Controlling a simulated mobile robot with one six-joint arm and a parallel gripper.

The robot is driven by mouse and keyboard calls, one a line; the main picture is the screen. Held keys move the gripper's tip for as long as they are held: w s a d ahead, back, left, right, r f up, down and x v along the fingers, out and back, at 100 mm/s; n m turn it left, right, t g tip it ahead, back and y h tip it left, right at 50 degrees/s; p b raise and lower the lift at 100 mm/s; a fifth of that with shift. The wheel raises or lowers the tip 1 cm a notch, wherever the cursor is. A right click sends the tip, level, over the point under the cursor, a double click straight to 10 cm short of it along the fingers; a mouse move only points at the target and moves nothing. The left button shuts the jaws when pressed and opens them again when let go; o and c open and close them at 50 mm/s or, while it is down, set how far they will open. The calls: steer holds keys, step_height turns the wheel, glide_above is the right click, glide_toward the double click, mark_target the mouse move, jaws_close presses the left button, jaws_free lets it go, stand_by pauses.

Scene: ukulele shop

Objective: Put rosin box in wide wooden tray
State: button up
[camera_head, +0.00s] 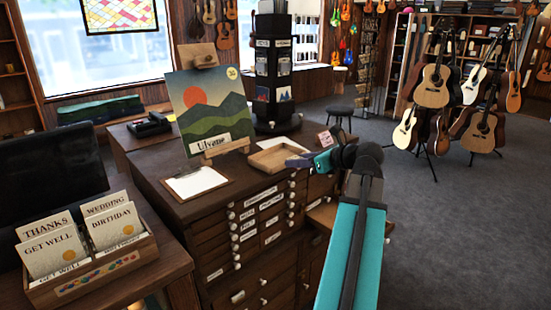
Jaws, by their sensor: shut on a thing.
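The wide wooden tray (258,163) is a shallow, light wood tray on top of the dark drawer cabinet, right of the painting. My gripper (304,162) is at the end of my teal arm, by the tray's right side. It is shut on a small, dark bluish-purple thing (296,162), which I take to be the rosin box. The box is small in view and partly hidden by the gripper. It shows at the tray's right edge; I cannot tell whether it is over the rim or touches it.
A small pinkish card (325,138) is behind my gripper. A black rotating rack (272,70) stands at the back. A card box (92,270) is at front left. Guitars on stands are at right.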

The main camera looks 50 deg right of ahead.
steer(key=p, duration=0.3)
glide_above(276, 162)
steer(key=shift+f, duration=0.75)
steer(key=shift+f, duration=0.15)
steer(key=shift+f, duration=1.65)
steer(key=shift+p, duration=0.3)
steer(key=o, duration=1)
steer(key=shift+f, duration=0.1)
steer(key=shift+o, duration=0.2)
